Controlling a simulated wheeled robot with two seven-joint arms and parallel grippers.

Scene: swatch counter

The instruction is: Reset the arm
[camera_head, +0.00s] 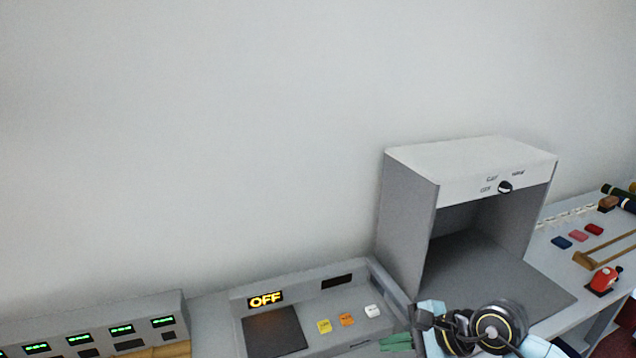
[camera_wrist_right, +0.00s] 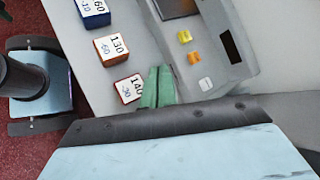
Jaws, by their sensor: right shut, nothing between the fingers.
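My right arm comes in at the bottom of the head view, with light blue and dark links. Its gripper (camera_head: 396,342) has green fingers, which are closed together with nothing between them. The gripper is at the front right of the grey console (camera_head: 290,298), left of the booth's opening. In the right wrist view the shut green fingers (camera_wrist_right: 158,86) show beside the console's buttons and a numbered block (camera_wrist_right: 128,89). I cannot tell whether they touch anything. My left gripper is in neither view.
The console has a lit "OFF" display (camera_head: 265,299) and yellow, orange and white buttons (camera_head: 347,319). A grey booth (camera_head: 408,215) with a knob (camera_head: 505,187) stands right of it. Small displays (camera_head: 121,329) line the left. Colour swatches (camera_head: 578,236) and a red device (camera_head: 604,279) lie far right.

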